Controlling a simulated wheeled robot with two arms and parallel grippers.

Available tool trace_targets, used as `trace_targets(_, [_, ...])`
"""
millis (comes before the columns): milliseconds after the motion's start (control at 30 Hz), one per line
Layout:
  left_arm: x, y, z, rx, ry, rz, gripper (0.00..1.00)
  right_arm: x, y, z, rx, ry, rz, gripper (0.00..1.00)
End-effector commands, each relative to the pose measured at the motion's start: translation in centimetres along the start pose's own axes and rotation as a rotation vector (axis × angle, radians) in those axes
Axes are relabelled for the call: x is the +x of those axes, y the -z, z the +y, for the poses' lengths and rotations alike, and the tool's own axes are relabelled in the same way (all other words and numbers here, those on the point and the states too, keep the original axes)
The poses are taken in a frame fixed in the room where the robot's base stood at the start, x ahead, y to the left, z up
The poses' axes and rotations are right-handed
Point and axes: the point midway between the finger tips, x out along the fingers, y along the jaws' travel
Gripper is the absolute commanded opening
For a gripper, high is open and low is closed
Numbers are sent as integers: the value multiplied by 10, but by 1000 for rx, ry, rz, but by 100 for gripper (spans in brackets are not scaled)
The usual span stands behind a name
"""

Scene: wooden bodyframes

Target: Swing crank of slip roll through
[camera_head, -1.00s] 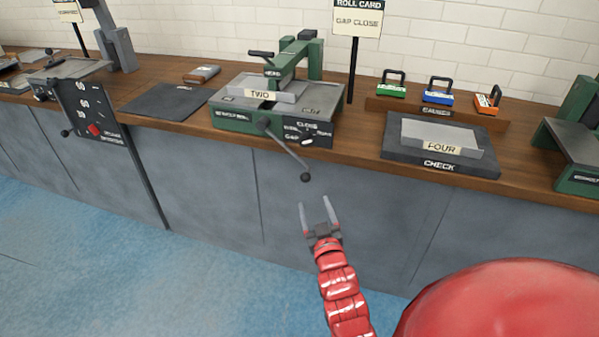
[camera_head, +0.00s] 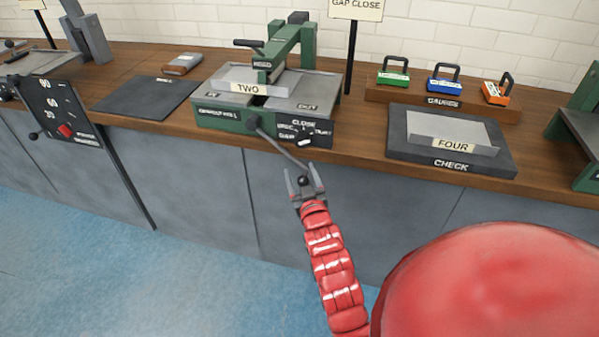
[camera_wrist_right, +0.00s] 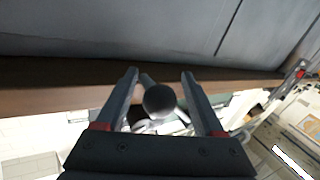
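The slip roll (camera_head: 262,100) is a green and grey machine on the wooden bench, with a plate labelled TWO (camera_head: 248,84) on it. Its crank (camera_head: 280,145) slopes down and right past the bench's front edge and ends in a dark round knob (camera_head: 303,181). My right gripper (camera_head: 305,176) is open, with its two fingers on either side of the knob. In the right wrist view the knob (camera_wrist_right: 159,101) sits between the open fingers (camera_wrist_right: 160,85), with a gap on both sides. My left gripper is not in view.
A CHECK tray (camera_head: 455,164) holds a plate labelled FOUR (camera_head: 453,134) to the right. Coloured gauges (camera_head: 443,91) stand behind it. A dark mat (camera_head: 146,97) lies left. The bench front (camera_head: 370,215) is below.

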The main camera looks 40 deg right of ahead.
Motion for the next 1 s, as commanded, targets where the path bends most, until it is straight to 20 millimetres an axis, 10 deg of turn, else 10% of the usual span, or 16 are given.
trace_targets(400, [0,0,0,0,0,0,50,0,1,0,0,1,2,0])
trace_targets(1000, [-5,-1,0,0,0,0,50,2,-3,-5,28,0,18,0])
